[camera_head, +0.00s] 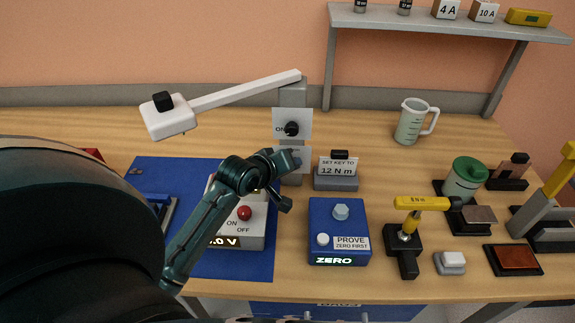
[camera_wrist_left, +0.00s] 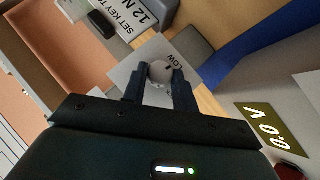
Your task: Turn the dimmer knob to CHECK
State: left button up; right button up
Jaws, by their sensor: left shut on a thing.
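The dimmer knob (camera_wrist_left: 160,71) is a round grey knob on a pale plate (camera_wrist_left: 124,72); the word LOW is printed beside it in the left wrist view. My left gripper (camera_wrist_left: 160,78) is shut on the knob, one finger on each side. In the head view my left gripper (camera_head: 290,161) reaches the lower plate (camera_head: 299,154) on the grey post and hides the knob there. No CHECK marking can be read; the fingers cover part of the plate. My right gripper is not in view.
Above the lower plate is another plate with a black knob (camera_head: 291,128) marked ON. A white lamp head (camera_head: 168,121) on an arm hangs to the left. A torque-key sign (camera_head: 338,167) and a blue ZERO box (camera_head: 325,243) stand close to the right.

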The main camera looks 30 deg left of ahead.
pick_arm(q)
jog(key=shift+w+d+m+g+y, duration=0.25)
jog(key=shift+m+g+y, duration=0.95)
jog(key=shift+y, duration=0.7)
jog(key=shift+w+d+m+g+y, duration=0.1)
jog(key=shift+d+m+g+y, duration=0.2)
jog(key=shift+m+g+y, duration=1.25)
jog(key=shift+w+d+m+g+y, duration=0.25)
jog(key=shift+m+g+y, duration=0.55)
jog(key=shift+y, duration=1.45)
jog(key=shift+m+t, duration=0.25)
jog(key=o, duration=1)
jog(key=shift+f, duration=0.1)
jog(key=shift+c, duration=0.2)
jog(key=shift+s, duration=0.1)
jog(key=shift+d, duration=0.1)
